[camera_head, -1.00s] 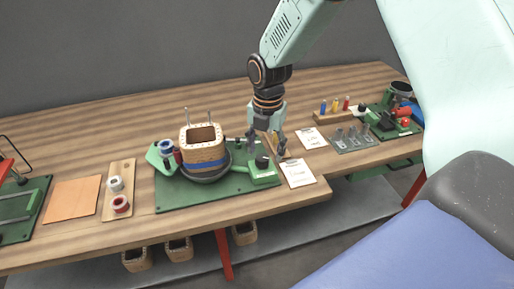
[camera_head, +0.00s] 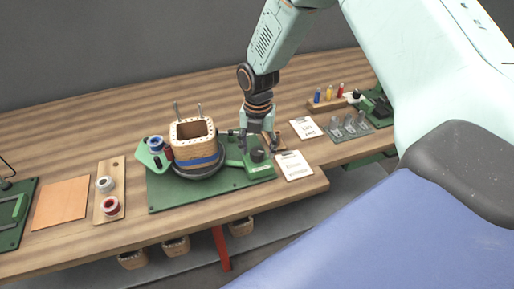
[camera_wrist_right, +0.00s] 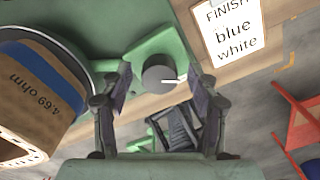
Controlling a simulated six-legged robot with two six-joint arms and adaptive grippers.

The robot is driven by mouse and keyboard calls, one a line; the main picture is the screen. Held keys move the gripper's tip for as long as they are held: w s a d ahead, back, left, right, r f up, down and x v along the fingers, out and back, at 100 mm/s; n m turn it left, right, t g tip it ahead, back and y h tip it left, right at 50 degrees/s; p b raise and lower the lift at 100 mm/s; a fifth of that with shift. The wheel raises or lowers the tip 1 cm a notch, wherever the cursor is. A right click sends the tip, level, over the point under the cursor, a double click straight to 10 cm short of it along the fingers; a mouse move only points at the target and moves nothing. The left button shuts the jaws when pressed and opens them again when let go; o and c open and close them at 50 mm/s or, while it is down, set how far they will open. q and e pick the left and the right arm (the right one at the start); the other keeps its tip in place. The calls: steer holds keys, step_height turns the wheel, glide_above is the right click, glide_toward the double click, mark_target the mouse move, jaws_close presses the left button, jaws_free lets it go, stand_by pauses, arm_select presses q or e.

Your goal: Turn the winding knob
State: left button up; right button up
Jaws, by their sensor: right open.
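The winding knob (camera_head: 257,155) is a dark round knob on the green bracket at the right end of the winder's green base (camera_head: 165,200). In the right wrist view the knob (camera_wrist_right: 160,76) is grey with a white pointer line. My right gripper (camera_head: 258,139) is open just behind or above the knob in the head view. In the wrist view its two fingers (camera_wrist_right: 160,92) stand apart, to either side of the knob; I cannot tell whether they touch it. A tan coil (camera_head: 196,147) with a blue band sits on the winder, left of the gripper. My left gripper is not in view.
A card reading FINISH, blue, white (camera_wrist_right: 230,38) lies beside the bracket. Another card (camera_head: 307,128) lies behind it. Wire spools (camera_head: 109,205) stand on a board at left, next to an orange sheet (camera_head: 60,203). Metal parts (camera_head: 348,126) are at right.

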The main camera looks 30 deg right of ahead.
steer(key=shift+s+a+r, duration=0.15)
steer(key=shift+s+a, duration=0.1)
steer(key=shift+s, duration=0.05)
steer(key=shift+w+d+f, duration=0.2)
steer(key=shift+w+f, duration=0.05)
steer(key=shift+w, duration=0.05)
steer(key=c, duration=0.5)
steer(key=shift+s, duration=0.1)
steer(key=c, duration=0.7)
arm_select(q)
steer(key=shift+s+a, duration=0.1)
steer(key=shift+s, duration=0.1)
arm_select(e)
steer(key=shift+o, duration=0.2)
steer(key=shift+r, duration=0.1)
